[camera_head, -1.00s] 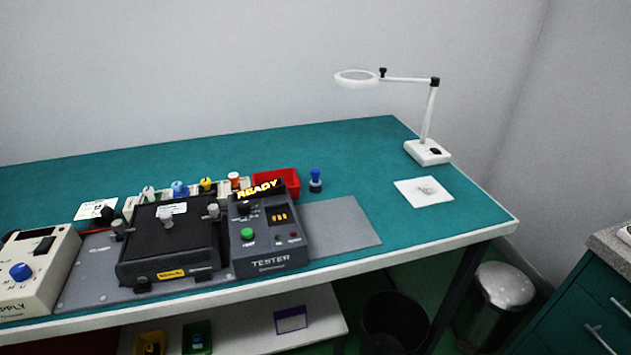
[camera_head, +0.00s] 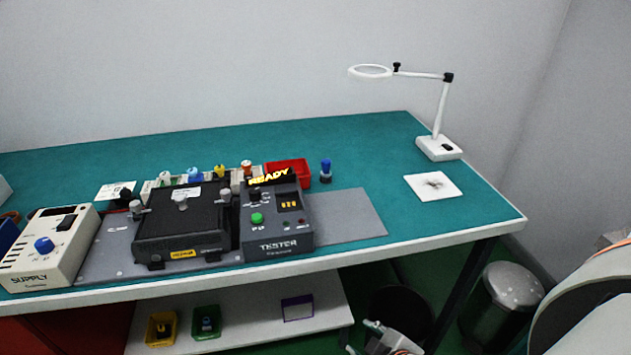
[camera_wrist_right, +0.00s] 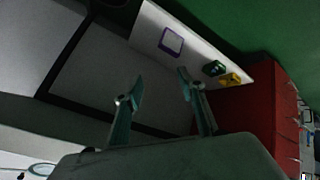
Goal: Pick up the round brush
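A small blue-topped piece with a dark base (camera_head: 326,171) stands upright on the green bench, just right of the red bin. It may be the round brush, but it is too small to be sure. My right gripper (camera_head: 362,338) shows at the bottom edge of the head view, low in front of the bench and well away from that piece. In the right wrist view the right gripper (camera_wrist_right: 160,84) is open, with nothing between its fingers. My left gripper is not in view.
The tester (camera_head: 270,222), black fixture (camera_head: 182,225) and supply box (camera_head: 48,250) fill the bench's left front. The red bin (camera_head: 288,171) and magnifier lamp (camera_head: 438,148) stand behind. A lower shelf (camera_head: 250,318) runs below. The bench's right part is mostly clear.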

